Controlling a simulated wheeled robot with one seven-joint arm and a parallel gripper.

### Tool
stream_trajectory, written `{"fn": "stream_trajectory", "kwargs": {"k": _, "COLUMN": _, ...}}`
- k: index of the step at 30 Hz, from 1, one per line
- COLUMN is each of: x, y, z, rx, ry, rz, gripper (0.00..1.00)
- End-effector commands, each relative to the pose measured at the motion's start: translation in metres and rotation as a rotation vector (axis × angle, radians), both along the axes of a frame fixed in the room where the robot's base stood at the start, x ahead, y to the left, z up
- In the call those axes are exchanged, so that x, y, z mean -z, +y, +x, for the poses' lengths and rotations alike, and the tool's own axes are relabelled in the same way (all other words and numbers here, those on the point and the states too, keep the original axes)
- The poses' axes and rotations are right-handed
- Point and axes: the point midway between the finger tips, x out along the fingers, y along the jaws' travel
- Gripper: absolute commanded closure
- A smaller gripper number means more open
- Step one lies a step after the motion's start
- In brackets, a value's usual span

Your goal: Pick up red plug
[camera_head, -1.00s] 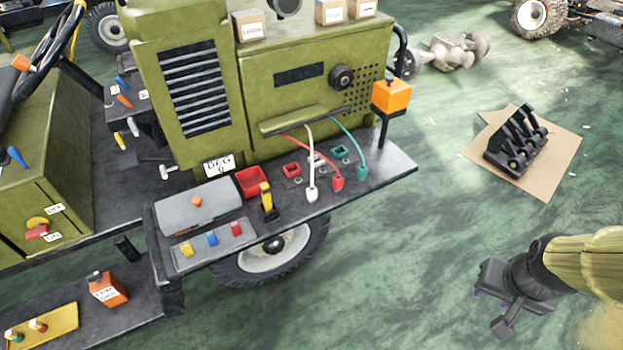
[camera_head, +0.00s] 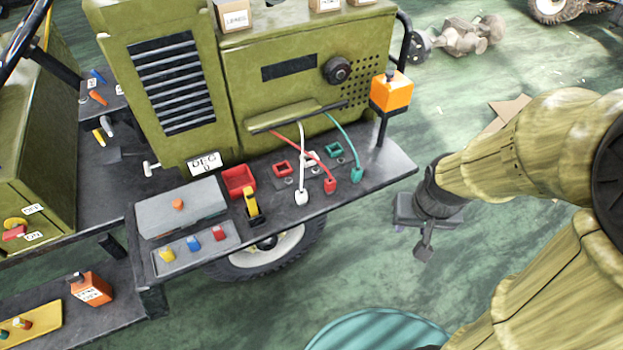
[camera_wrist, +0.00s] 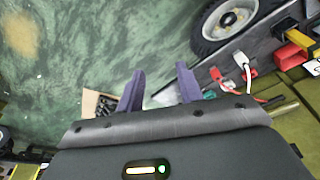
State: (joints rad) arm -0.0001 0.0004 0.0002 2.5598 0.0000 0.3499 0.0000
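The red plug (camera_head: 330,185) hangs at the end of a red cable near the front edge of the dark shelf (camera_head: 385,168). It is between the white plug (camera_head: 301,197) and the green plug (camera_head: 356,174). In the wrist view a red plug (camera_wrist: 217,74) shows right of my fingers, near a white plug (camera_wrist: 241,60). My gripper (camera_head: 420,232) is right of the shelf, over the floor, apart from the plugs. In the wrist view my gripper (camera_wrist: 160,85) has its two fingers spread with nothing between them.
Red, white and green sockets sit behind the plugs; the red socket (camera_head: 282,168) is leftmost. An orange box on a post (camera_head: 390,92) stands at the shelf's right end. A yellow-handled lever (camera_head: 251,203) and a grey box (camera_head: 180,208) are left. Floor right of the shelf is open.

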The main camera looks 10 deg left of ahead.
Motion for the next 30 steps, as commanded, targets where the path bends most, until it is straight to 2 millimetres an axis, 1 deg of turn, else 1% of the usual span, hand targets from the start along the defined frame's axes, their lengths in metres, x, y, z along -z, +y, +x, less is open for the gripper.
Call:
{"fn": "stream_trajectory", "kwargs": {"k": 11, "x": 0.0, "y": 0.0, "z": 0.0, "rx": 0.0, "ry": 0.0, "rz": 0.0, "gripper": 0.64}}
{"fn": "stream_trajectory", "kwargs": {"k": 12, "x": 0.0, "y": 0.0, "z": 0.0, "rx": 0.0, "ry": 0.0, "rz": 0.0, "gripper": 0.6}}
{"fn": "stream_trajectory", "kwargs": {"k": 14, "x": 0.001, "y": 0.0, "z": 0.0, "rx": -0.001, "ry": -0.002, "rz": -0.001, "gripper": 0.48}}
{"fn": "stream_trajectory", "kwargs": {"k": 15, "x": 0.003, "y": -0.001, "z": 0.002, "rx": -0.002, "ry": -0.007, "rz": -0.003, "gripper": 0.45}}
{"fn": "stream_trajectory", "kwargs": {"k": 17, "x": 0.007, "y": -0.001, "z": 0.006, "rx": -0.01, "ry": -0.019, "rz": -0.007, "gripper": 0.45}}
{"fn": "stream_trajectory", "kwargs": {"k": 20, "x": 0.022, "y": 0.0, "z": 0.021, "rx": -0.042, "ry": -0.066, "rz": -0.021, "gripper": 0.45}}
{"fn": "stream_trajectory", "kwargs": {"k": 25, "x": 0.06, "y": -0.004, "z": 0.063, "rx": -0.122, "ry": -0.208, "rz": -0.049, "gripper": 0.45}}
{"fn": "stream_trajectory", "kwargs": {"k": 30, "x": 0.099, "y": 0.006, "z": 0.103, "rx": -0.235, "ry": -0.377, "rz": -0.045, "gripper": 0.45}}
